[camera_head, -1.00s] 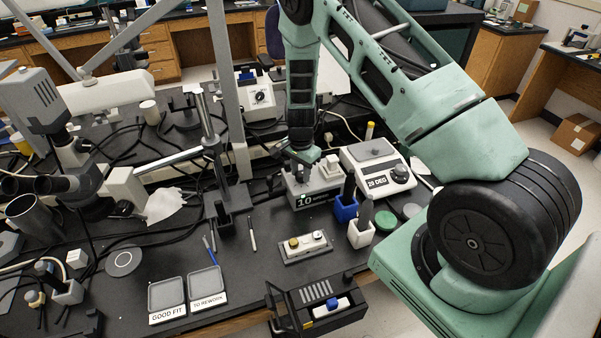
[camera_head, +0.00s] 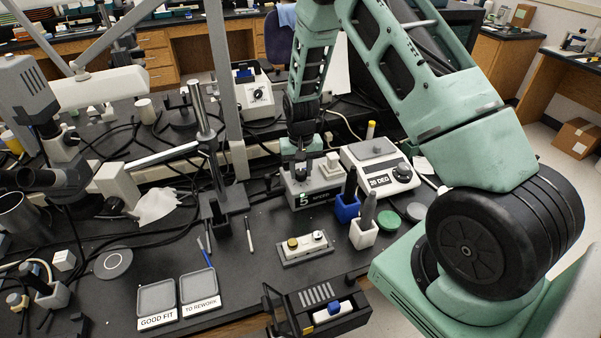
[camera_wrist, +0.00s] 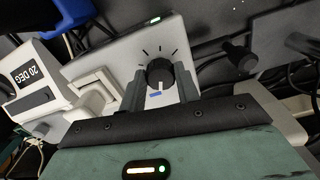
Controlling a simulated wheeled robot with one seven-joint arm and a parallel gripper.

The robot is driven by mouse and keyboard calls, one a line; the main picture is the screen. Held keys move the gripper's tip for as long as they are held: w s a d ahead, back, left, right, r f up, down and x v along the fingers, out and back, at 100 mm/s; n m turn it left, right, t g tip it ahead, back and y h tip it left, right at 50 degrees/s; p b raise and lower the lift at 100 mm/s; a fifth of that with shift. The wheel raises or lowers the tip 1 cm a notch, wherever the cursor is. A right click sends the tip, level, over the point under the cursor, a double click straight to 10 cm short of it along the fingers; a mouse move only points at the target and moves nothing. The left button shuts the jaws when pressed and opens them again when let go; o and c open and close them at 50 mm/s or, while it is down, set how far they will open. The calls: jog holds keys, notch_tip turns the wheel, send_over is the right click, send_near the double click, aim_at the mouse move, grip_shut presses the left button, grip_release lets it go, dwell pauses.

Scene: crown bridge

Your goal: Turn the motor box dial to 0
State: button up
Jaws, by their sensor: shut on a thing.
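The motor box (camera_head: 328,187) is a grey box at the middle of the bench, with a front display that reads 5 above the word SPEED. Its black round dial (camera_wrist: 160,71) shows in the wrist view, with tick marks around its far side and a white pointer line facing toward my gripper. My gripper (camera_wrist: 161,78) is shut on the dial, one finger on each side of it.
A white unit with a DEG display (camera_head: 384,170) stands close on the right. A grey post (camera_head: 228,90) rises at the left. Cables lie behind.

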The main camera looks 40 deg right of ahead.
aim_at(301, 172)
jog(key=shift+n+b, duration=0.45)
jog(key=shift+n, duration=1.55)
jog(key=o, duration=1)
jog(key=shift+r, duration=0.15)
notch_tip(301, 172, up, 17)
jog(key=shift+r+b, duration=0.1)
jog(key=shift+b, duration=1.1)
